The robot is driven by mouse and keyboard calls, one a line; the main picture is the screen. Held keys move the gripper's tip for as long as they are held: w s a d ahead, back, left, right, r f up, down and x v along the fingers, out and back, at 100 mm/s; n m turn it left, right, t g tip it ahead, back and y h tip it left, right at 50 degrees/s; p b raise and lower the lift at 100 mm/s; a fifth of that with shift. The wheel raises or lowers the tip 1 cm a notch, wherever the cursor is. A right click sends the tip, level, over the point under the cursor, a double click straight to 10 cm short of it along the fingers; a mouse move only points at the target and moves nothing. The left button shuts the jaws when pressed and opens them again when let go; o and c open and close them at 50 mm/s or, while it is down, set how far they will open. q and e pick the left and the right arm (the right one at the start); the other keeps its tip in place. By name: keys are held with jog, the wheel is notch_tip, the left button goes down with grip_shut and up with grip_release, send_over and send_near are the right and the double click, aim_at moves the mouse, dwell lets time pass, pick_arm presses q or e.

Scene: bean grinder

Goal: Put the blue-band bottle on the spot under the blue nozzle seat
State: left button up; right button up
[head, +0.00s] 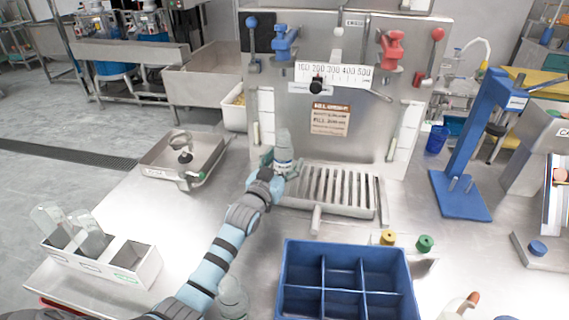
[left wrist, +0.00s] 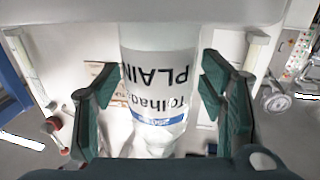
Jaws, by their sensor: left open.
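The blue-band bottle (head: 284,146) stands upright at the left end of the slotted grate, in front of the steel machine panel and below the blue nozzle seat (head: 285,40). In the left wrist view the bottle (left wrist: 160,60) shows a white label with dark print and a blue band. My left gripper (head: 278,164) is low at the bottle. In the left wrist view my left gripper (left wrist: 165,95) is open, its green-padded fingers on either side of the bottle with visible gaps. The bottle's foot is partly hidden by the gripper. My right gripper is not in view.
The slotted grate (head: 328,188) lies to the right of the bottle. A red nozzle seat (head: 391,48) is on the panel's right. A blue divided crate (head: 284,262) stands in front, a steel tray (head: 152,158) to the left, and a white bin (head: 147,272) at front left.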

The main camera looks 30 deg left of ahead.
pick_arm(q)
jog(key=shift+r, duration=0.25)
jog(key=s+p, duration=0.1)
jog(key=s, duration=1.1)
jog(key=shift+d+p, duration=0.3)
jog(key=shift+d, duration=0.05)
